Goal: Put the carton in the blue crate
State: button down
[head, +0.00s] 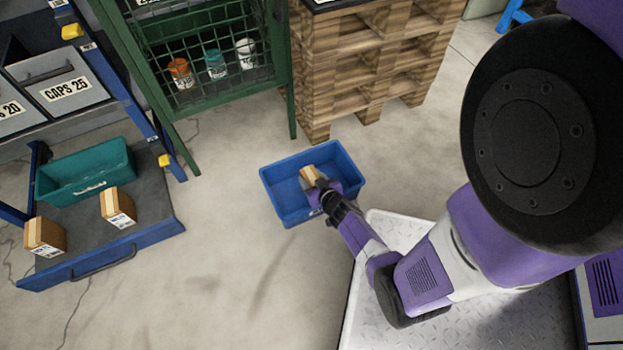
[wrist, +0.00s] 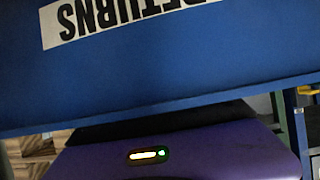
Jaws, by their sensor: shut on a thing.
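A small brown carton (head: 309,176) with a paler tape strip shows within the outline of the blue crate (head: 346,168) in the head view. My gripper (head: 317,183) is shut on the carton and reaches in over the crate's near right side. I cannot tell whether the carton touches the crate floor. The gripper covers part of the carton. In the wrist view, the blue crate wall (wrist: 200,70) fills the upper part, with an upside-down RETURNS label. The purple housing of my gripper lies below it; the fingertips and carton are hidden there.
Two other cartons (head: 118,206) (head: 45,236) and a teal bin (head: 85,172) sit on a pulled-out drawer (head: 150,226) at left. A green mesh cabinet (head: 215,60) and stacked pallets (head: 360,55) stand behind the crate. Floor left of the crate is clear.

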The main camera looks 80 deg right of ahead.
jog(key=c, duration=0.6)
grip_release()
jog(key=shift+f, duration=0.1)
jog(key=shift+c, duration=0.2)
jog(key=shift+r+p, duration=0.3)
jog(key=p+v, duration=0.6)
jog(key=v, duration=0.6)
jog(key=shift+f, duration=0.15)
